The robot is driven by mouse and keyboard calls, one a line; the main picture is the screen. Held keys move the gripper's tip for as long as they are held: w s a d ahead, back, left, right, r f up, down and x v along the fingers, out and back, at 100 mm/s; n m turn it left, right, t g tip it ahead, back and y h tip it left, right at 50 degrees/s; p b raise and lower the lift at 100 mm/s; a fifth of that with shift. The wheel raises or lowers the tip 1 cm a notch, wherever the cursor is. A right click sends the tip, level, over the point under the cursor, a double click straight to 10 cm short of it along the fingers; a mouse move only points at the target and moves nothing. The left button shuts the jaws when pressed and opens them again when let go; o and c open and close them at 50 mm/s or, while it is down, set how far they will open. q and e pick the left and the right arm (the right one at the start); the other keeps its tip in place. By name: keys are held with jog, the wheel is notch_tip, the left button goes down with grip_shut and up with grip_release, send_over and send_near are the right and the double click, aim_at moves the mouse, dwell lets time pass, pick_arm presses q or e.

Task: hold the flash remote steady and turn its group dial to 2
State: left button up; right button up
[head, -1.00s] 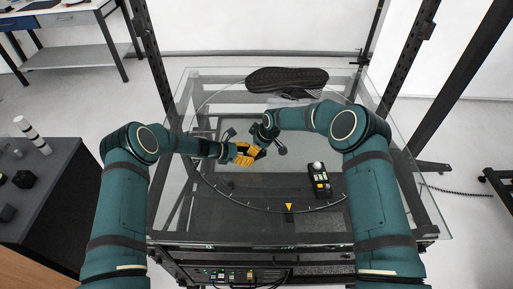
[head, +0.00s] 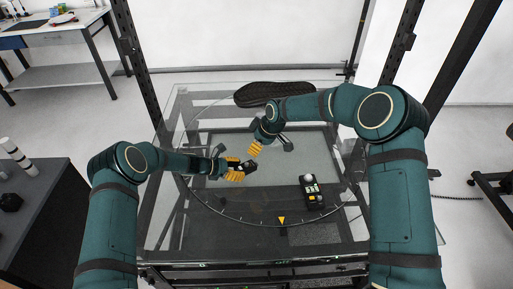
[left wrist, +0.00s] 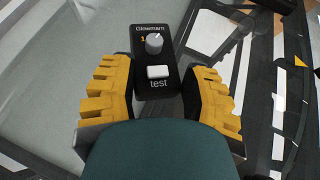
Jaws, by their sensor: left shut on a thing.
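The flash remote (head: 248,165) is a small black box held over the glass table. In the left wrist view the remote (left wrist: 155,92) lies between the yellow fingers, with its grey group dial (left wrist: 154,43) at the far end and a white test button (left wrist: 158,72) nearer. My left gripper (head: 233,170) is shut on the remote. My right gripper (head: 254,148) hovers just above and beyond it, apart from the remote; its finger gap cannot be made out.
A black shoe (head: 288,93) lies at the back of the glass turntable. Dark frame posts rise on both sides.

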pick_arm(q)
jog(key=o, duration=0.9)
